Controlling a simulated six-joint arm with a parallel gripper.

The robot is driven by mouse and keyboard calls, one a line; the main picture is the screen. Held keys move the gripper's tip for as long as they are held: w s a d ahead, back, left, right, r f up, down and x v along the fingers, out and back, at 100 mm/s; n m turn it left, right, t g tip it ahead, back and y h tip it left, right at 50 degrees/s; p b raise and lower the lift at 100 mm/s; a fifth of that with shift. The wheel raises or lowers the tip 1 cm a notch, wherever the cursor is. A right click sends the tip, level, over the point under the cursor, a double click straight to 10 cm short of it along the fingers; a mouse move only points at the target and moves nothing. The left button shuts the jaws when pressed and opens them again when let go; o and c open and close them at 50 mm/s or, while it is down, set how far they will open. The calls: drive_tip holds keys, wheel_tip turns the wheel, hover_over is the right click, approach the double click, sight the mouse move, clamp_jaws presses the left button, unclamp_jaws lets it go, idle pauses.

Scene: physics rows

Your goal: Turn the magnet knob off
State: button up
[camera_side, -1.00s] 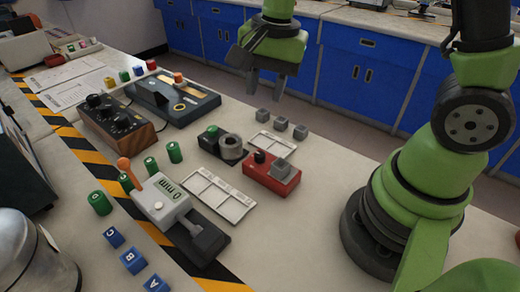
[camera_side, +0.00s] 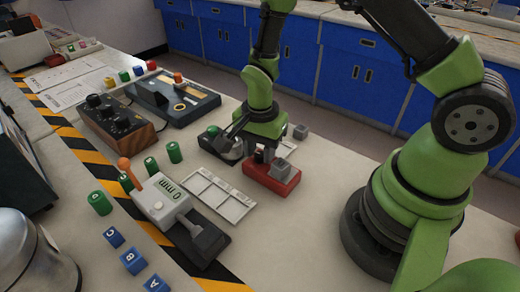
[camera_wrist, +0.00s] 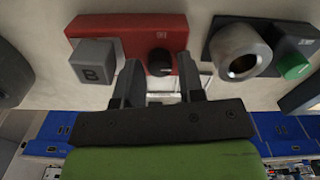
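The red magnet box (camera_side: 271,180) stands on the bench, with a black knob (camera_wrist: 160,62) on its top. A grey cube marked B (camera_wrist: 96,62) sits on the same box, beside the knob. My gripper (camera_wrist: 157,78) is open over the box, with one dark finger on each side of the knob in the wrist view. I cannot tell whether a finger touches the knob. In the side view my gripper (camera_side: 262,150) is low at the box, and its fingers partly hide the knob.
A dark unit with a grey ring (camera_wrist: 240,52) and a green button (camera_wrist: 294,67) stands close beside the box. A grey cube (camera_side: 300,131) lies behind my gripper. A white sectioned tray (camera_side: 217,195) and a grey device with an orange-knobbed lever (camera_side: 165,202) are in front.

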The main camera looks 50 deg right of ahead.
drive_tip(key=shift+f, duration=0.25)
drive_tip(key=c, duration=0.7)
drive_tip(key=shift+o, duration=0.2)
